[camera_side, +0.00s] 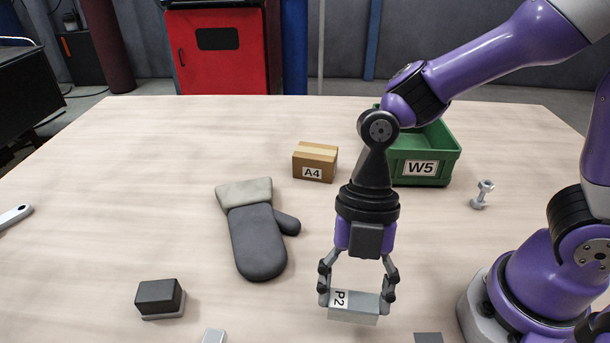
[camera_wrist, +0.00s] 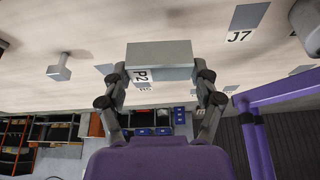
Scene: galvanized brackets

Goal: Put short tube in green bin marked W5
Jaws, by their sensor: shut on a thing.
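My gripper (camera_side: 356,298) is shut on a short grey rectangular piece marked P2 (camera_side: 358,309), near the front of the table. The piece also shows between the fingers in the wrist view (camera_wrist: 160,56). No open end of it shows, so I cannot tell for sure that it is the short tube. Whether it touches the table is also unclear. The green bin marked W5 (camera_side: 424,181) stands behind my gripper, to its right. My arm hides part of its left side and rim, and its inside is mostly hidden.
A cardboard box marked A4 (camera_side: 315,162) stands left of the bin. A grey oven mitt (camera_side: 259,240) lies left of my gripper. A bolt-like part (camera_side: 482,194) is right of the bin. A dark block (camera_side: 160,297) sits front left.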

